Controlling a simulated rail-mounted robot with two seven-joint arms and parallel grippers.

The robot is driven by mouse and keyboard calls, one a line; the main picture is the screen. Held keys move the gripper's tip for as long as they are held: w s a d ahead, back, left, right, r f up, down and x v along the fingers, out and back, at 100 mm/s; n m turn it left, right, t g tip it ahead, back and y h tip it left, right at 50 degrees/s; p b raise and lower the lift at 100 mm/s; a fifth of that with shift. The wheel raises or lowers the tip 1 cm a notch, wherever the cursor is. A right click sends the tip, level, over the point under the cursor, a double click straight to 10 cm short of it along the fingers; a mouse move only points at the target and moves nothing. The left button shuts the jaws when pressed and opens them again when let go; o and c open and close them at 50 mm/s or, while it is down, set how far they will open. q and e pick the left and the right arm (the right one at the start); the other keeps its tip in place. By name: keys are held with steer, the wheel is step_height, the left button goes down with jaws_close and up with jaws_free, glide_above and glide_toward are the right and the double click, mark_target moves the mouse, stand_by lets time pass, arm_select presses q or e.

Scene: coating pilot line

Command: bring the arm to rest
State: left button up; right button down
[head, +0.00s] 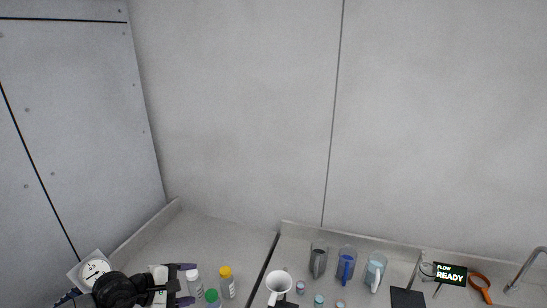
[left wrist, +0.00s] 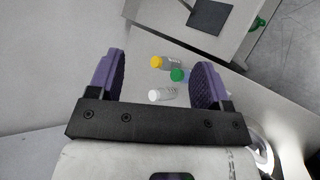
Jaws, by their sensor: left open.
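My left gripper (head: 188,284) is at the lower left of the head view, its purple fingers pointing right and spread apart. In the left wrist view the left gripper (left wrist: 161,62) is open, with nothing touching its finger pads. A white-capped bottle (head: 194,287) stands just beyond the fingertips, with a yellow-capped bottle (head: 228,288) and a green-capped bottle (head: 212,298) to its right. In the left wrist view these bottles appear between the fingers, farther away. My right gripper is not in view.
A round gauge (head: 95,269) is close by my left arm. Bench behind the bottles is clear.

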arm_select(q)
step_height(320, 180, up, 26)
steer(key=s+n+t+y, duration=0.1)
steer(key=n+t+y, duration=0.1)
steer(key=n+t, duration=2)
steer(key=s+f+n+g+y+b, duration=0.2)
steer(key=s+f+n+g+b, duration=0.65)
steer(key=f, duration=1.05)
steer(key=s+a+f+n+g+y+b, duration=0.1)
steer(key=s+f+n+g+y+b, duration=0.25)
steer(key=s+f+n+g, duration=0.85)
steer(key=s+f+n+g+y+b, duration=0.2)
steer(key=s+f+n+b, duration=0.4)
steer(key=f+n, duration=1.3)
steer(key=s+f+m+g+b, duration=0.2)
steer(key=s+f+m, duration=0.1)
steer(key=s+f, duration=0.5)
steer(key=s+f+m+g+b, duration=0.25)
steer(key=s+f, duration=0.25)
steer(key=f, duration=0.6)
step_height(320, 180, up, 28)
steer(key=p, duration=2.8)
steer(key=shift+s+d+t, duration=0.15)
steer(key=shift+d+t, duration=0.25)
